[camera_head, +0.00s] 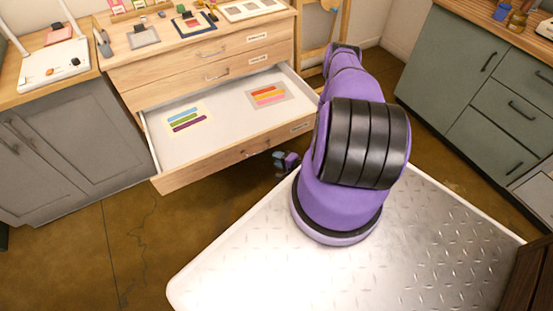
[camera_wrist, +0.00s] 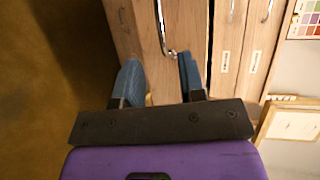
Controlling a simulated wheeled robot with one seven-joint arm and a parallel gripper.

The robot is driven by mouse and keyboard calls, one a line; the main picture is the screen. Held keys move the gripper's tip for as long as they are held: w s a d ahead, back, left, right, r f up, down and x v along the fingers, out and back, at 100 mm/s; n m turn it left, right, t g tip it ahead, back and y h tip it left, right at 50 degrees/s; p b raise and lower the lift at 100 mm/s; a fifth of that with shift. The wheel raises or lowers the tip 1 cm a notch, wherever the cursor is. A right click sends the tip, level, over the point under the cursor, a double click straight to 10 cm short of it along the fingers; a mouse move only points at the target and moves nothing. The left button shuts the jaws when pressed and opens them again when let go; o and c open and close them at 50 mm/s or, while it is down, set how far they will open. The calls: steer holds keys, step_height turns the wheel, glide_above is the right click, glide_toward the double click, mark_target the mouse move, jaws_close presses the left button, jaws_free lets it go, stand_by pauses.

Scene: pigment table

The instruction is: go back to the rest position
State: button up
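My arm (camera_head: 345,155) is purple with black ribbed bands and reaches down toward the front of an open drawer (camera_head: 225,166). My gripper (camera_head: 282,163) shows only partly in the head view, low in front of the drawer's right part. In the wrist view its two blue fingers (camera_wrist: 158,66) are spread apart with nothing held between them. The drawer's metal handle (camera_wrist: 163,30) lies just ahead of the fingertips, nearer the right finger. I cannot tell exactly how far it is from them.
The open drawer holds two colour-striped cards (camera_head: 187,119) (camera_head: 267,95). Closed drawers (camera_head: 215,70) sit above it. A grey cabinet (camera_head: 65,150) stands left and a green cabinet (camera_head: 490,100) right. Brown floor (camera_head: 80,265) is clear at left. My metal deck is empty.

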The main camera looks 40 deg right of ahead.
stand_by(0.4)
